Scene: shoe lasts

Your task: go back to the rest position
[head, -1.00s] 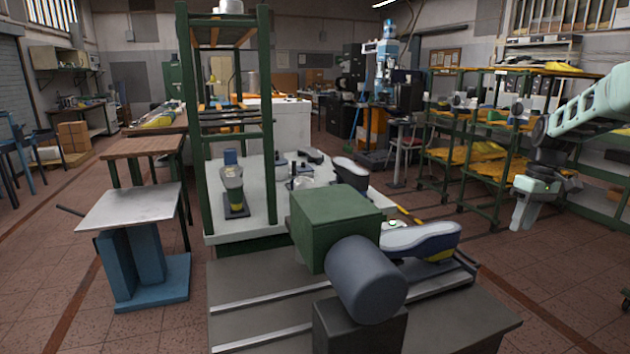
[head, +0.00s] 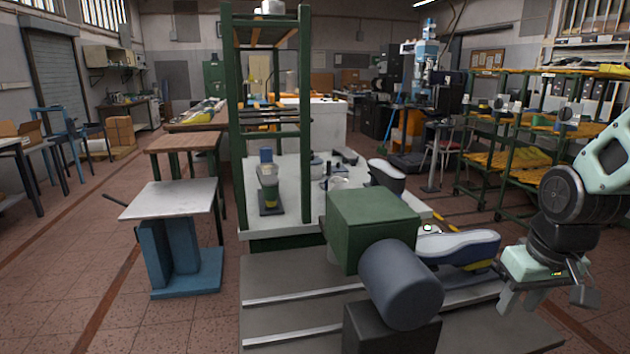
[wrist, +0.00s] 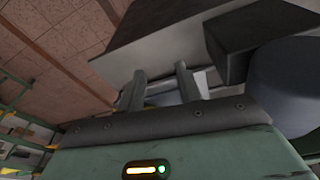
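My gripper (head: 518,298) is at the right of the head view, pointing down, with its fingers a little apart. It is beside the right end of a white-topped shoe last (head: 455,246) with a yellow and blue heel, which lies on the machine bench. The wrist view shows my two fingers (wrist: 162,86) with a gap between them and nothing held. Part of the dark bench shows beyond the fingers there.
A green machine housing (head: 372,222) with a dark cylinder (head: 402,284) stands on the grey bench (head: 275,325), left of my gripper. Green racks (head: 520,130) stand behind at the right. Bare tiled floor (head: 75,270) lies at the left.

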